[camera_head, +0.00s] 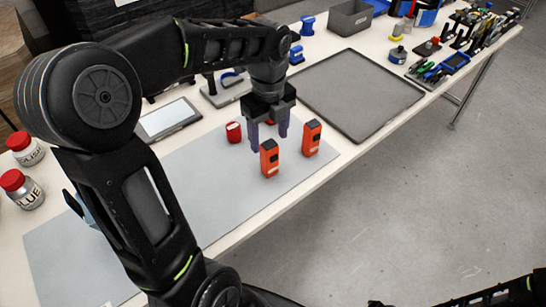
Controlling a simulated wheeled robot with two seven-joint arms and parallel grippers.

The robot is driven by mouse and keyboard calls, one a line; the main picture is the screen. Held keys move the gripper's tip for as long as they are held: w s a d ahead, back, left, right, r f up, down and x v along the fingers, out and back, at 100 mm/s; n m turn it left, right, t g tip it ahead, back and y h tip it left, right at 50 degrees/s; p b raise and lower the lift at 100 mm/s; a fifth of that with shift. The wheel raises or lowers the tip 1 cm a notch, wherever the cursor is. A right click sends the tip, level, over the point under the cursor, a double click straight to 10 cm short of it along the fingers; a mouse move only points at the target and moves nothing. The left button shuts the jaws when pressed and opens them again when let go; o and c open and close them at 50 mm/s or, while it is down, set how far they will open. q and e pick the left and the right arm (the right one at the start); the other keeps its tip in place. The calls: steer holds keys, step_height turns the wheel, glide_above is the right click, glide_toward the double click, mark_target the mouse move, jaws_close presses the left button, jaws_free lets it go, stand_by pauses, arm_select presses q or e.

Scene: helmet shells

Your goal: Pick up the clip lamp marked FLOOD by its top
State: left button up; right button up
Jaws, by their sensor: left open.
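Two orange clip lamps with black tops stand upright on the grey mat (205,200). The nearer lamp (269,160) is at the mat's right part, and the other lamp (311,140) is just right of it and a little farther back. The marks on both are too small to read, so I cannot tell which says FLOOD. My left gripper (269,142) points down with its fingers apart and empty, just behind the nearer lamp and left of the other. I cannot tell whether a finger touches a lamp. My right gripper is out of view.
A small red object (233,132) stands just left of my left gripper. A dark grey tray (357,95) lies behind the lamps. Red-lidded jars (27,192) stand at the far left. Tools (440,70) crowd the back right. The mat's middle is clear.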

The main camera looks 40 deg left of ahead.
mark_target(269, 156)
arm_select(q)
steer(key=shift+f, duration=1.3)
steer(key=shift+f+p, duration=0.3)
steer(key=shift+f, duration=2.35)
jaws_close()
